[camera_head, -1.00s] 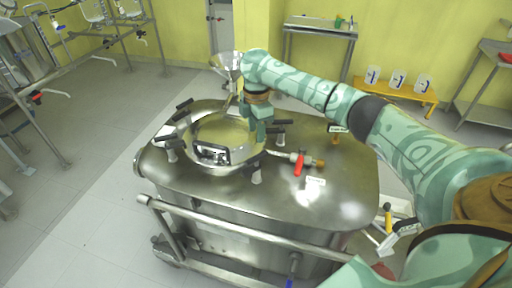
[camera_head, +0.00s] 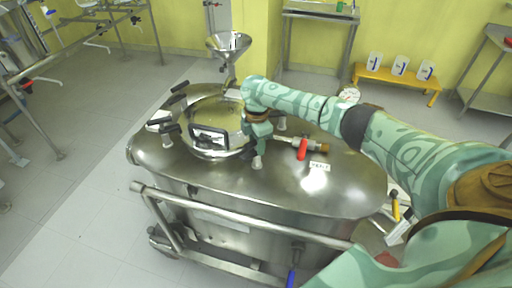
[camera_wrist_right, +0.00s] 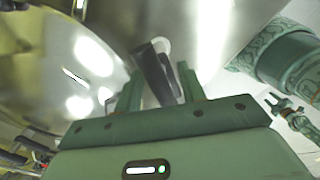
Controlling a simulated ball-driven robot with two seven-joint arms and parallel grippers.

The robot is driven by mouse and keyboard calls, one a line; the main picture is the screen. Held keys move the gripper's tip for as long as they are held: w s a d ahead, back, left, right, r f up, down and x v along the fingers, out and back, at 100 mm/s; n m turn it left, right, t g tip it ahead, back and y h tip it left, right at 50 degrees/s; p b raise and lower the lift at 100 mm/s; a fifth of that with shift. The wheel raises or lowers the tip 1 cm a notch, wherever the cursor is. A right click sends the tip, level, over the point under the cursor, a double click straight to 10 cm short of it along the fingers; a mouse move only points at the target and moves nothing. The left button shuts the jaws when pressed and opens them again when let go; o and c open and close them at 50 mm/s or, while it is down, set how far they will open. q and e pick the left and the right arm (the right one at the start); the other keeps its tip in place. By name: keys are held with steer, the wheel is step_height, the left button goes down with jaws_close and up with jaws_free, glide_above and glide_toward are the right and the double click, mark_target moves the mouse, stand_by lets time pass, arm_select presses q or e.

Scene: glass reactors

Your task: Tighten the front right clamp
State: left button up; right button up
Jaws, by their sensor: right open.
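The steel reactor (camera_head: 330,190) has a round glass lid (camera_head: 213,112) ringed by clamps with black handles. The front right clamp's pale base (camera_head: 257,163) shows just below my right gripper (camera_head: 254,146) in the head view. In the right wrist view, its black handle (camera_wrist_right: 157,74) stands between the two green fingers of my right gripper (camera_wrist_right: 160,90), with a gap visible on either side. The right gripper is open. A small green forked part at the right of the wrist view looks like my left gripper (camera_wrist_right: 277,104); its opening is unclear.
A valve with a red handle (camera_head: 302,148) sits on the reactor top, right of the clamp. A metal funnel (camera_head: 228,44) stands behind the lid. A handrail (camera_head: 240,216) runs along the front. A yellow bench (camera_head: 398,82) with white containers is against the back wall.

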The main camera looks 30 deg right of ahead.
steer(key=shift+f, duration=0.4)
steer(key=c, duration=0.8)
